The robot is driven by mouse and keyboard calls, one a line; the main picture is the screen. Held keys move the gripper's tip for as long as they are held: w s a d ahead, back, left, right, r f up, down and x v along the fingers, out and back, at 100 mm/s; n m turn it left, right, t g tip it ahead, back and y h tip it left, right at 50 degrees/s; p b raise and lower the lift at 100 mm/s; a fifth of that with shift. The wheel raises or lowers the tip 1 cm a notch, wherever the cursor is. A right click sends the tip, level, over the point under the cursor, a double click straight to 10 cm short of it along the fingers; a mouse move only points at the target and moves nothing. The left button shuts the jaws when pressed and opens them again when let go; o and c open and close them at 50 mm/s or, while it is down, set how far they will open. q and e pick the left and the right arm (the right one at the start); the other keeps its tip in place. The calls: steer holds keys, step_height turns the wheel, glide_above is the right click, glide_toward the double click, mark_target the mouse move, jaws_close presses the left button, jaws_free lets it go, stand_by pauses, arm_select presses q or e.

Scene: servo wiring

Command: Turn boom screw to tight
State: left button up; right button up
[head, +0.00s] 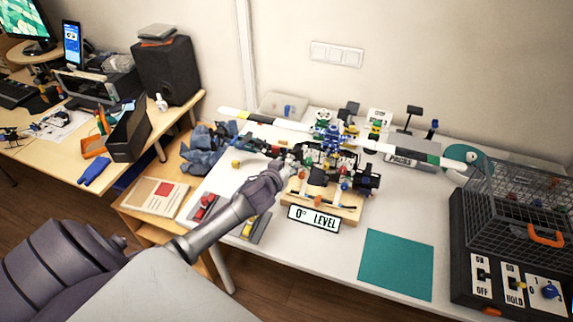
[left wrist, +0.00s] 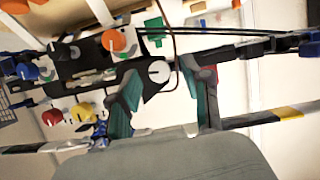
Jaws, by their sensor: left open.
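A helicopter-like servo rig (head: 325,165) stands on a wooden base on the white table, with a long striped boom (head: 268,122) across its top. My left gripper (head: 291,158) reaches the rig's left side. In the left wrist view, my left gripper (left wrist: 165,100) is open, its teal-padded fingers apart. A pale round screw head (left wrist: 159,72) on a black plate shows between and just beyond the fingers. I cannot tell for certain that it is the boom screw, or whether a finger touches it.
A "0° LEVEL" sign (head: 314,218) stands before the rig. A teal mat (head: 396,264) lies at the front right. A wire cage (head: 520,205) and a switch panel (head: 512,283) are at the right. Blue cloth (head: 208,147) lies at the left.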

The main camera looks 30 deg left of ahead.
arm_select(q)
jaws_close()
